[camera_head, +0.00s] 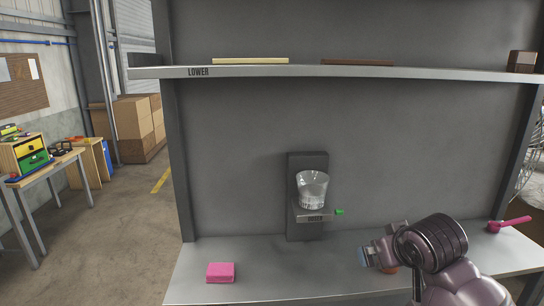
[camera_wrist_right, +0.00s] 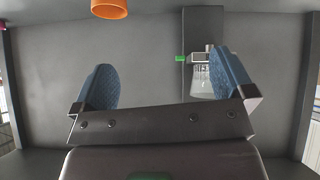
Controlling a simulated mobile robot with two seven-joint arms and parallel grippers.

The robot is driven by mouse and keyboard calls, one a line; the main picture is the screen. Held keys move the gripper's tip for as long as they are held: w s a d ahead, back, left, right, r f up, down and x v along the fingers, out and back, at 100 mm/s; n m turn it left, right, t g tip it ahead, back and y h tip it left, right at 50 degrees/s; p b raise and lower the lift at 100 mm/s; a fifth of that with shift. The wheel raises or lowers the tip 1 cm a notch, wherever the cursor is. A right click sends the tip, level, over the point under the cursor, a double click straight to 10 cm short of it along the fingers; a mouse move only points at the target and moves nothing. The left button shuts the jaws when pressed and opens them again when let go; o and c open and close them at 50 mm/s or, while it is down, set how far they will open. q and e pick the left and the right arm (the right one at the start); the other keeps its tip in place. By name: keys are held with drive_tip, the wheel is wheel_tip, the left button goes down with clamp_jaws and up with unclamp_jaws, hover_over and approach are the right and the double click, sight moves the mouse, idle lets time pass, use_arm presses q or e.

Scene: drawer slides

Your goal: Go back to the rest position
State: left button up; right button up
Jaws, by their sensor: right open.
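My right arm comes in from the lower right in the head view. Its gripper (camera_head: 366,257) is low over the right half of the shelf's bottom surface. In the right wrist view, which is upside down, the two blue fingers (camera_wrist_right: 165,82) stand wide apart with nothing between them. The glass also shows beyond the fingers in the wrist view (camera_wrist_right: 201,78). My left gripper is out of view.
An orange round object (camera_wrist_right: 109,8) is near the right gripper, mostly hidden by the arm in the head view. A pink block (camera_head: 220,272) and a pink scoop (camera_head: 510,224) lie on the bottom surface (camera_head: 262,262). A shelf board (camera_head: 440,74) labelled LOWER runs above.

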drive_tip(key=s+d+f+m+g, duration=0.1)
drive_tip(key=s+f+g, duration=0.1)
drive_tip(key=s+f, duration=0.65)
drive_tip(key=s+d+f+g+h, duration=0.15)
drive_tip(key=s+f, duration=0.35)
drive_tip(key=s, duration=0.7)
drive_tip(key=s+d+f+m+g, duration=0.1)
drive_tip(key=s+d+f+g, duration=0.1)
drive_tip(key=s+f, duration=0.65)
drive_tip(key=w+f+n+t+y, duration=0.1)
drive_tip(key=w+f+t, duration=0.5)
drive_tip(key=f+t, duration=0.2)
drive_tip(key=shift+w+a+f, duration=0.15)
drive_tip(key=shift+a+f, duration=0.05)
drive_tip(key=shift+f, duration=0.25)
